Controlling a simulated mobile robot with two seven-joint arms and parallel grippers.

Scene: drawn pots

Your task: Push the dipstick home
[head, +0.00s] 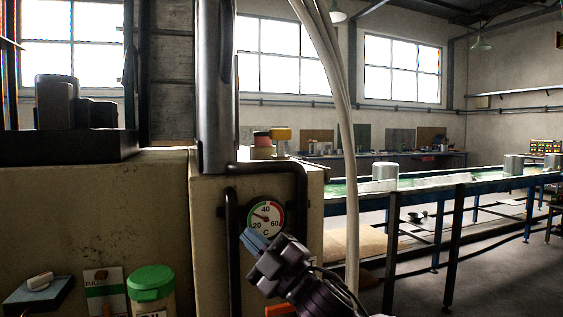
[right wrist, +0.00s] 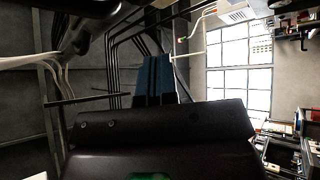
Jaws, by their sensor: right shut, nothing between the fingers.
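My right gripper (head: 257,242) comes up from the bottom in the head view, its blue fingers shut and empty, in front of the lower part of a round temperature gauge (head: 265,217). The closed fingers also show in the right wrist view (right wrist: 156,80), with nothing between them. I cannot make out a dipstick for certain. An orange piece (head: 280,311) shows at the bottom edge, partly hidden by my right gripper and arm. A yellow piece (head: 281,134) stands on top of the beige machine housing (head: 212,215). My left gripper is not in view.
Dark pipes (head: 233,250) run down the housing beside the gauge. A pale hose (head: 350,150) hangs to the right of the gripper. A green-lidded jar (head: 151,283) and a blue block (head: 40,294) are at lower left. A long conveyor bench (head: 450,177) stands behind on the right.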

